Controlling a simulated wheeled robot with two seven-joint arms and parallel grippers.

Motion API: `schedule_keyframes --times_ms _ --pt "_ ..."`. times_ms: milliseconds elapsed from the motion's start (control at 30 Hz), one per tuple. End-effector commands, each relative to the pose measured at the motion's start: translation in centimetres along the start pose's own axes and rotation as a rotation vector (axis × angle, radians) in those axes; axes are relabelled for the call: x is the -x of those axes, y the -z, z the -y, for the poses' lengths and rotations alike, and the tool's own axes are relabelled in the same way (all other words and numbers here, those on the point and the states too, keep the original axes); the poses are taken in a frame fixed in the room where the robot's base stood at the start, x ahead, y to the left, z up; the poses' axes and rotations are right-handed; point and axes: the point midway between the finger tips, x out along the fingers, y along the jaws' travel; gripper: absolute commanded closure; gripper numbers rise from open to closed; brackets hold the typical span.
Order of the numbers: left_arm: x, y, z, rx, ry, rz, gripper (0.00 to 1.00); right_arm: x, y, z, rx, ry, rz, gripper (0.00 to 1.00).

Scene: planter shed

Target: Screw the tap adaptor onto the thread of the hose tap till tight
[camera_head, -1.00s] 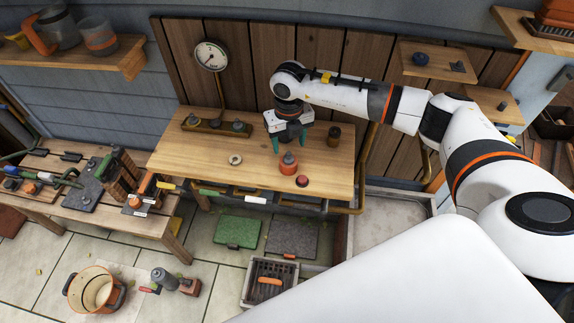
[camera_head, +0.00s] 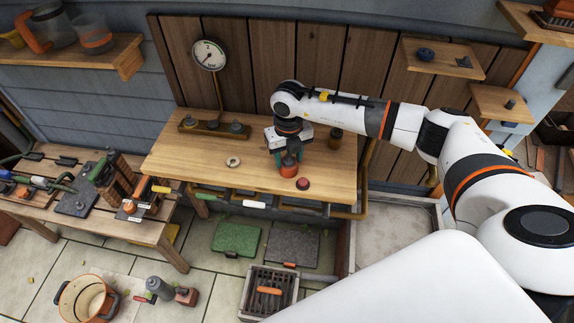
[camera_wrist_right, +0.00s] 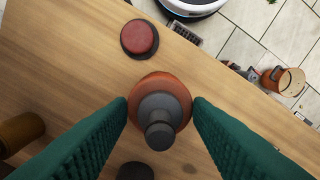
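An orange piece with a stepped grey top, which looks like the tap adaptor (camera_head: 288,171), stands upright on the wooden workbench (camera_head: 205,150). The right wrist view shows the adaptor (camera_wrist_right: 160,100) from above. My right gripper (camera_head: 288,160) is over it, pointing down. Its green fingers (camera_wrist_right: 160,106) are apart, one on each side of the orange body, with tips very close to it; I cannot tell whether they touch. I cannot pick out the hose tap or its thread with certainty. My left gripper is not in view.
A red button (camera_head: 303,184) is just in front of the adaptor. A dark jar (camera_head: 335,138) stands to the right, a pale ring (camera_head: 233,162) lies to the left. A gauge (camera_head: 209,55) rises at the back. A lower bench (camera_head: 160,228) with tools is at left.

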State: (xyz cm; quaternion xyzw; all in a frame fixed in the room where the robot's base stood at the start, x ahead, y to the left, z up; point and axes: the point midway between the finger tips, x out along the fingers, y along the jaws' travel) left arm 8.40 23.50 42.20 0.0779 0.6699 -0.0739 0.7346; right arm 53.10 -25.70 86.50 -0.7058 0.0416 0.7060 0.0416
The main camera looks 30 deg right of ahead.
Motion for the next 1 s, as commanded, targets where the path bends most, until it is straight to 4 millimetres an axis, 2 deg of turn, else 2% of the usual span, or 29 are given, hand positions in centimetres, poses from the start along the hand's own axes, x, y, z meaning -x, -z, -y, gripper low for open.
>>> schedule_keyframes --times_ms 267,800,1000 --pt "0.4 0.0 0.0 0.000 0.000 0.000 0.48 0.6 0.0 0.0 0.000 0.000 -0.001 0.74" --pt "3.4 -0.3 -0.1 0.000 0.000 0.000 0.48 4.9 0.0 0.0 0.000 0.000 -0.001 0.74" --pt "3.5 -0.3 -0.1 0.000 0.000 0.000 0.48 5.3 0.0 0.0 0.000 0.000 0.000 0.74"
